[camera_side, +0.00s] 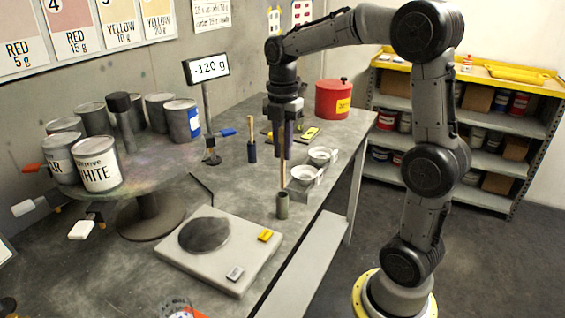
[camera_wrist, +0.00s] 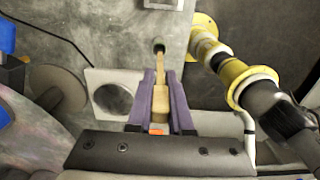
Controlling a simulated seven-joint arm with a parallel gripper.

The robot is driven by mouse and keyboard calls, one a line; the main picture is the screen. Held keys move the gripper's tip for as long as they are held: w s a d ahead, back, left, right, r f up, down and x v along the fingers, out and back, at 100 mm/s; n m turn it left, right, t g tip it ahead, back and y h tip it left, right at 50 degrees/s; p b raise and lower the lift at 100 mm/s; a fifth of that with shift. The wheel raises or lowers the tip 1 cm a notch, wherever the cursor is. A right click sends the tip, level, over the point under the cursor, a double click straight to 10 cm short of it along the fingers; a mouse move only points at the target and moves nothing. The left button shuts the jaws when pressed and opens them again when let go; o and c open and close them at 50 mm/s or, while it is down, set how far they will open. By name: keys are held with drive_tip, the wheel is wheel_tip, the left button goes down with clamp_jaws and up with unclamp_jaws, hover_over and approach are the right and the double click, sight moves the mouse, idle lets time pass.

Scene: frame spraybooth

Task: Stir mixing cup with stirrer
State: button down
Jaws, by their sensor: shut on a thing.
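My gripper (camera_side: 284,152) points down over the bench and is shut on a wooden stirrer (camera_side: 283,174). In the wrist view the stirrer (camera_wrist: 161,88) lies between the purple fingers of my gripper (camera_wrist: 162,78). Its lower end is at the mouth of a small grey cylinder (camera_side: 282,206), also in the wrist view (camera_wrist: 159,44); I cannot tell whether the tip is inside. A clear cup with printed marks, perhaps the mixing cup (camera_side: 176,308), is partly cut off at the bottom edge of the side view. Its contents are not clear.
A scale (camera_side: 253,262) with a round dark plate lies left of the cylinder; its display (camera_side: 206,67) reads -120 g. A turntable (camera_side: 150,205) with several paint cans stands at left. Two white cups (camera_side: 303,174) (camera_side: 319,155) and a red can (camera_side: 333,99) are behind.

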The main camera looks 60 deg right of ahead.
drive_tip(key=shift+w+a+r, duration=0.2)
drive_tip(key=shift+r, duration=0.35)
drive_tip(key=shift+w+a+r, duration=0.15)
drive_tip(key=shift+w+r, duration=0.05)
drive_tip(key=shift+r, duration=0.35)
drive_tip(key=w+a+r+n, duration=0.2)
drive_tip(key=w+a+n, duration=0.1)
drive_tip(key=a, duration=0.6)
drive_tip(key=w+a+r+n, duration=0.1)
drive_tip(key=w+a+n, duration=0.15)
drive_tip(key=a, duration=0.65)
drive_tip(key=s+a+n, duration=0.3)
drive_tip(key=a, duration=0.7)
drive_tip(key=s+a+n, duration=0.3)
drive_tip(key=a, duration=0.7)
drive_tip(key=shift+r, duration=0.25)
drive_tip(key=shift+s, duration=0.15)
drive_tip(key=shift+f, duration=0.1)
wheel_tip(320, 180, down, 13)
